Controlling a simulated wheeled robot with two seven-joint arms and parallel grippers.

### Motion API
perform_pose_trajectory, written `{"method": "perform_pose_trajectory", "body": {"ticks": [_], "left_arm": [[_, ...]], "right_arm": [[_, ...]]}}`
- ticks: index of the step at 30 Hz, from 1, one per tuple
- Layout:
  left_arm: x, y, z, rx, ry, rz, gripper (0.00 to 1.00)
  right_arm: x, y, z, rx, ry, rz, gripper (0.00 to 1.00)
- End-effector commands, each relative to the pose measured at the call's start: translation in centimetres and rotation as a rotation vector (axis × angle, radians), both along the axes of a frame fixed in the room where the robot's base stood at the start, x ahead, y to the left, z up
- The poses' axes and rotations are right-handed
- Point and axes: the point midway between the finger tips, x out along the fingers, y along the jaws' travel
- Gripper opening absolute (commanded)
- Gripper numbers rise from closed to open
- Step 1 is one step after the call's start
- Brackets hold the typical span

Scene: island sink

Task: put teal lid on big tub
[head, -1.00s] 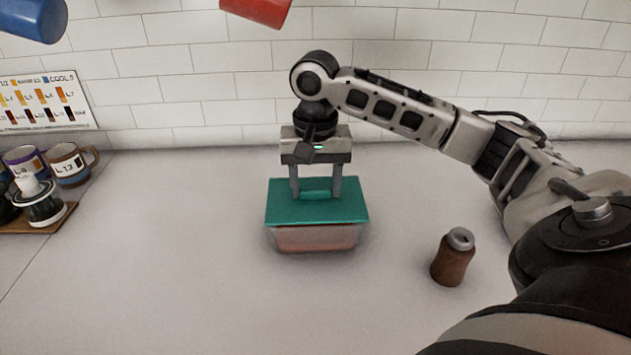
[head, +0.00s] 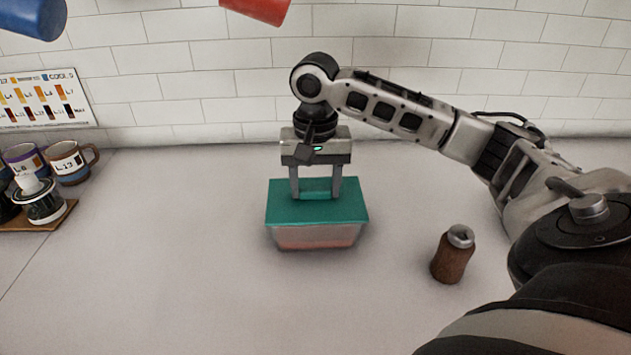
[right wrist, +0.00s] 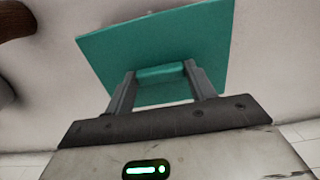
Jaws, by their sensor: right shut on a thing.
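The teal lid (head: 338,211) lies over the top of the big tub (head: 316,236), a clear tub with reddish contents, in the middle of the counter. My right gripper (head: 316,194) is shut on the raised handle of the lid. In the right wrist view, the lid (right wrist: 205,40) fills the upper middle and its handle is between the fingers (right wrist: 162,75). The lid covers the tub's rim, so I cannot tell whether it is fully seated. My left gripper is not in view.
A brown shaker with a metal top (head: 452,256) stands to the right of the tub. Mugs (head: 70,162) and a wooden tray (head: 58,217) are at the left. A red object (head: 257,10) and a blue one (head: 34,18) are above. The counter's front is clear.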

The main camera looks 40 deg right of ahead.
Motion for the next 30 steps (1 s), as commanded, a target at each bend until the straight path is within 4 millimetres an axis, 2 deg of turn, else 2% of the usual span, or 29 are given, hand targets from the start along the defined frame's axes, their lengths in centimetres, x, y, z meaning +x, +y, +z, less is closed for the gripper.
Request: {"method": "perform_pose_trajectory", "body": {"ticks": [4, 5, 6, 7, 19, 23, 30], "left_arm": [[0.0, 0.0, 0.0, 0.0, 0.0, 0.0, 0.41], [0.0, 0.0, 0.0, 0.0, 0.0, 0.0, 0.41], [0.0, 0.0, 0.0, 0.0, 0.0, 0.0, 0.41], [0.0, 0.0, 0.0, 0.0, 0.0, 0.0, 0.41], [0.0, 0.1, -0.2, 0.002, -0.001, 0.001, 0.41], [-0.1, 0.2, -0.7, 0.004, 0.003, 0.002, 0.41], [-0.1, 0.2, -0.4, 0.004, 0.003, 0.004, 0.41]], "right_arm": [[0.0, 0.0, 0.0, 0.0, 0.0, 0.0, 0.33], [0.0, 0.0, 0.0, 0.0, 0.0, 0.0, 0.63], [0.0, 0.0, 0.0, 0.0, 0.0, 0.0, 0.74], [0.0, 0.0, 0.0, 0.0, 0.0, 0.0, 0.8], [0.1, 0.0, 0.3, 0.0, -0.003, 0.0, 0.8], [0.1, 0.0, 2.5, 0.001, -0.007, 0.0, 0.8], [0.1, -0.1, 7.9, -0.002, -0.007, -0.001, 0.8]]}}
